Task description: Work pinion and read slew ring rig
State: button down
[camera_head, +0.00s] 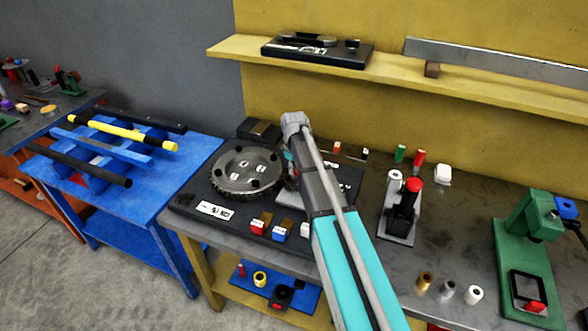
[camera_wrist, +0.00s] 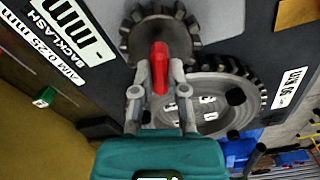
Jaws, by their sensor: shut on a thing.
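The slew ring (camera_head: 246,172) is a large grey toothed ring with dark round knobs, lying on a black rig base (camera_head: 190,203). It also shows in the wrist view (camera_wrist: 212,122). The smaller toothed pinion (camera_wrist: 133,40) sits beside the ring, its teeth at or close to the ring's teeth. My gripper (camera_wrist: 160,75) is shut on a red handle (camera_wrist: 159,58) over the pinion. A white label reading BACKLASH mm (camera_wrist: 65,35) and a smaller AIM 0.25 mm label (camera_wrist: 22,40) lie left of it. In the head view my arm hides the pinion and grip.
Red and blue small blocks (camera_head: 279,231) stand at the rig's front edge. A black lever fixture with a red knob (camera_head: 405,205) and a green press (camera_head: 525,250) stand right. A shelf (camera_head: 390,82) runs behind. A blue table (camera_head: 110,190) stands left.

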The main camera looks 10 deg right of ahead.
jog(key=shift+m, duration=0.5)
jog(key=c, duration=0.7)
grip_release()
jog(key=shift+o, duration=0.2)
jog(key=shift+n, duration=0.5)
jog(key=n, duration=0.3)
jog(key=shift+r+n+p, duration=0.3)
jog(key=shift+r+p, duration=0.05)
jog(key=shift+p, duration=0.05)
notch_tip(320, 180, up, 13)
jog(key=p, duration=1.3)
